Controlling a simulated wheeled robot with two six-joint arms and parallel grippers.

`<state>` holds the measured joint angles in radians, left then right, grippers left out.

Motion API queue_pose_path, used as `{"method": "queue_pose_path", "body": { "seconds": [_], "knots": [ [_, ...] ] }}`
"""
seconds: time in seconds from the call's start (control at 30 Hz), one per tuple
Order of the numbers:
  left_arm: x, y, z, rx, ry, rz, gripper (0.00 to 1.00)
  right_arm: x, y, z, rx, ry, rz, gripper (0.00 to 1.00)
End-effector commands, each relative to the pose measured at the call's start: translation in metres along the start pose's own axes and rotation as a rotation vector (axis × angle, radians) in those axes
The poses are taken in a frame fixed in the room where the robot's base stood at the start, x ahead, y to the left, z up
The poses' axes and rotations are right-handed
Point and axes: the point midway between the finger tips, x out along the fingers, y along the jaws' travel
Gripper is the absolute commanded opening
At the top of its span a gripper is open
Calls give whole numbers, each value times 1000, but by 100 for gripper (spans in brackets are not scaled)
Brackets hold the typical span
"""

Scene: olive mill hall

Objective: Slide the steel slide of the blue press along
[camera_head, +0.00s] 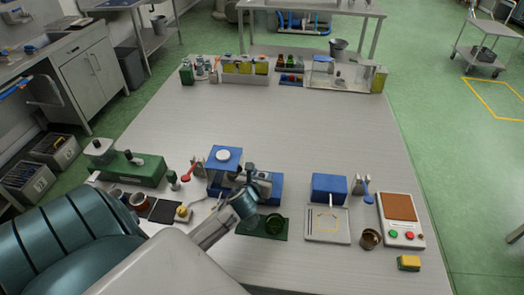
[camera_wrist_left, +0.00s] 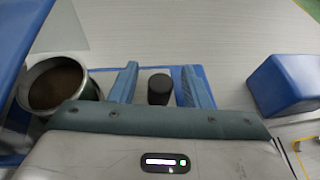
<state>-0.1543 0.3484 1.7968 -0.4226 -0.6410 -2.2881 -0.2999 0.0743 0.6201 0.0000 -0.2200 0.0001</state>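The blue press (camera_head: 224,158) stands left of centre near the front of the table, a white disc on its top plate and its blue base (camera_head: 275,186) reaching right. A steel cup (camera_wrist_left: 57,85) with brown filling sits at the press in the left wrist view; I take it as part of the steel slide. A black knob (camera_wrist_left: 160,88) stands over the blue base. My left gripper (camera_wrist_left: 160,85) is open, with one finger on each side of the knob and small gaps showing. In the head view the left gripper (camera_head: 250,190) hides part of the base. My right gripper is not in view.
A blue box (camera_head: 328,187) and a tray (camera_head: 327,225) stand to the right, then a scale (camera_head: 400,217). A green device (camera_head: 130,168) stands left. The table's middle is clear.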

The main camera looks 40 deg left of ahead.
Motion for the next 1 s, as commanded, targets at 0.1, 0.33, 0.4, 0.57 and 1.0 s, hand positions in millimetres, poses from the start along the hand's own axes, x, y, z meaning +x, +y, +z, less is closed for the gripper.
{"method": "queue_pose_path", "body": {
  "seconds": [0.1, 0.33, 0.4, 0.57, 1.0],
  "knots": [
    [0, 0, 0, 0, 0, 0, 43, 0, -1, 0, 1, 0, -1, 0],
    [-11, 0, -1, 1, 0, 0, 43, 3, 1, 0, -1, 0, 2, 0],
    [-21, 0, -2, 1, 0, -1, 43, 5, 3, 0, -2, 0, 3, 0],
    [-53, 0, -3, 1, 1, -1, 43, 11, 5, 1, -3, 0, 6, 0],
    [-108, 0, -1, 0, 0, -1, 43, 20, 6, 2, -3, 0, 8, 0]
  ]
}}
